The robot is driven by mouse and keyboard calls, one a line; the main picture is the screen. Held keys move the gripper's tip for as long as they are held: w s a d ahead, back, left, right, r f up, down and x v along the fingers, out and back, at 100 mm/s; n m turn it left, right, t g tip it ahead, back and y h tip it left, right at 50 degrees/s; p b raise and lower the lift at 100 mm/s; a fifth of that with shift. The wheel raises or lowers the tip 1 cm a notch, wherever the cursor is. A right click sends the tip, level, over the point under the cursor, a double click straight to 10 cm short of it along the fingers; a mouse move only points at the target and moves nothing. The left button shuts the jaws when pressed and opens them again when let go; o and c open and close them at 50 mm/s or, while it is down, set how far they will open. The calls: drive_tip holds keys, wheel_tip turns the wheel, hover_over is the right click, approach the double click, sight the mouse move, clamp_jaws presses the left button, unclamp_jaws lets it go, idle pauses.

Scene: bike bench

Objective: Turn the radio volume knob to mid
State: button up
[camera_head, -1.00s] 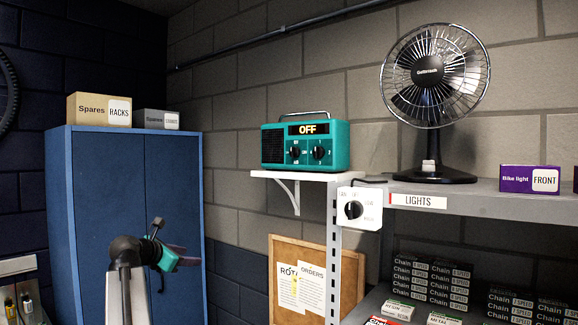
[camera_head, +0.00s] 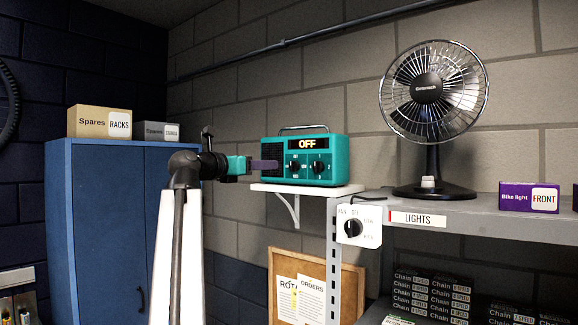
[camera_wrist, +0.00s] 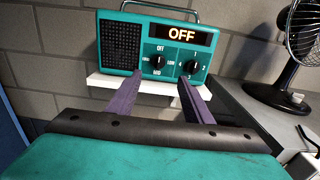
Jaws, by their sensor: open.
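A teal radio (camera_head: 322,160) stands on a small white wall shelf (camera_head: 318,190). Its display reads OFF. It has two black knobs on its front, a left knob (camera_head: 294,167) and a right knob (camera_head: 318,167); they also show in the wrist view as the left knob (camera_wrist: 158,62) and the right knob (camera_wrist: 191,65). Which one is volume is too small to read. My gripper (camera_head: 270,165) is just left of and in front of the radio. In the wrist view its two purple fingers (camera_wrist: 158,92) are apart, empty, and point at the knobs without visibly touching them.
A black fan (camera_head: 432,120) stands on the grey shelf unit (camera_head: 465,210) to the right. A white dial switch box (camera_head: 358,226) hangs at that shelf's corner. A blue cabinet (camera_head: 115,220) with boxes on top stands at the left.

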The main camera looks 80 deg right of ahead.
sight(291, 165)
drive_tip(key=shift+d, duration=0.15)
drive_tip(key=p+x, duration=0.5)
drive_tip(key=x, duration=0.7)
drive_tip(key=shift+s+d, duration=0.1)
drive_tip(key=shift+d, duration=0.05)
drive_tip(key=shift+s+d+f, duration=0.1)
drive_tip(key=shift+s+d, duration=0.2)
drive_tip(key=shift+d, duration=0.25)
drive_tip(key=c, duration=1)
